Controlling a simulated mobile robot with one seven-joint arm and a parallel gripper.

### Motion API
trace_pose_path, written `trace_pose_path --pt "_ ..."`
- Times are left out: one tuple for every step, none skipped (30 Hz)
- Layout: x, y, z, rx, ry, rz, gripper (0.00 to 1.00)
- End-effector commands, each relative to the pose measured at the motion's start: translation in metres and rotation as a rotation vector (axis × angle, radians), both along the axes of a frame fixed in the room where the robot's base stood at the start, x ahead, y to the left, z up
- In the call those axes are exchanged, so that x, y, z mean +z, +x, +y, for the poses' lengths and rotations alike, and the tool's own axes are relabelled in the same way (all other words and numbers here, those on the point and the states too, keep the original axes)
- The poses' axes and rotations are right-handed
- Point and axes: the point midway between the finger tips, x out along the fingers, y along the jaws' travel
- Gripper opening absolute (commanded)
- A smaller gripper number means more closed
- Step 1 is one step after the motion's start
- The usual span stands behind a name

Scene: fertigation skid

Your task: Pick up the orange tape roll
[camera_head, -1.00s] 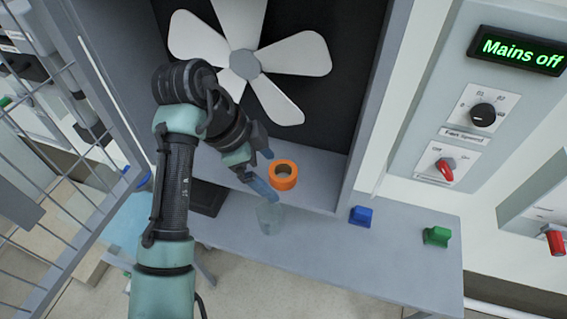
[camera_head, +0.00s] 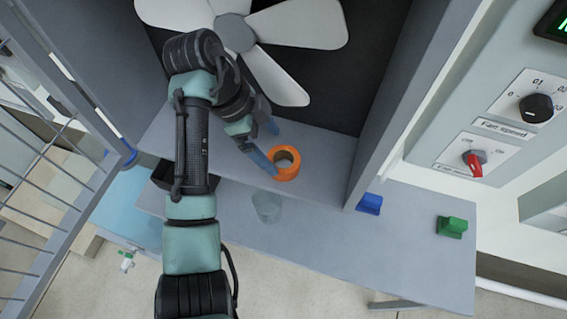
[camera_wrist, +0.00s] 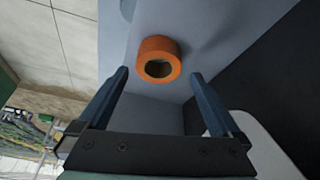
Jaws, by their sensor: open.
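The orange tape roll (camera_head: 286,163) stands on the grey shelf in front of the fan, its hole showing from above. In the wrist view the orange tape roll (camera_wrist: 159,60) lies ahead of the fingertips, roughly between the lines of the two fingers. My gripper (camera_head: 267,146) is open and empty, its blue fingers pointing at the roll from the left. In the head view one fingertip overlaps the roll's left edge; I cannot tell if it touches. In the wrist view my gripper (camera_wrist: 158,75) shows a wide gap between its fingers.
A large white-bladed fan (camera_head: 236,33) stands close behind the shelf. A clear cup (camera_head: 267,207) is on the lower grey bench (camera_head: 330,250). A blue block (camera_head: 369,203) and a green block (camera_head: 452,227) sit to the right. A wire mesh panel (camera_head: 60,150) stands at left.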

Motion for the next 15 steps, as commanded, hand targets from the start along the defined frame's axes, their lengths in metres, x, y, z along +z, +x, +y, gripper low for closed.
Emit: trace_pose_path --pt "-0.004 0.0 -0.001 0.0 -0.001 -0.001 1.0" --pt "-0.005 0.0 -0.002 0.001 0.0 -0.001 1.0" --pt "-0.007 0.0 -0.003 0.001 0.0 0.0 1.0" --pt "-0.009 -0.001 -0.005 0.001 -0.001 0.001 1.0" --pt "-0.012 -0.001 -0.007 0.0 -0.001 0.001 1.0" --pt "-0.016 -0.002 -0.01 -0.002 -0.002 0.002 1.0" --pt "-0.019 -0.003 -0.013 -0.001 -0.001 0.003 1.0" --pt "-0.022 -0.004 -0.015 -0.001 -0.001 0.004 1.0" --pt "-0.026 -0.005 -0.018 0.0 -0.001 0.003 1.0" --pt "-0.031 -0.005 -0.02 0.0 -0.001 0.003 1.0" --pt "-0.036 -0.005 -0.022 0.001 -0.001 0.004 1.0" --pt "-0.04 -0.004 -0.023 0.001 0.0 0.004 1.0" --pt "-0.043 -0.004 -0.024 0.001 0.0 0.002 1.0" --pt "-0.045 -0.004 -0.025 0.002 0.001 0.001 1.0" --pt "-0.047 -0.004 -0.025 0.001 0.001 0.0 1.0"
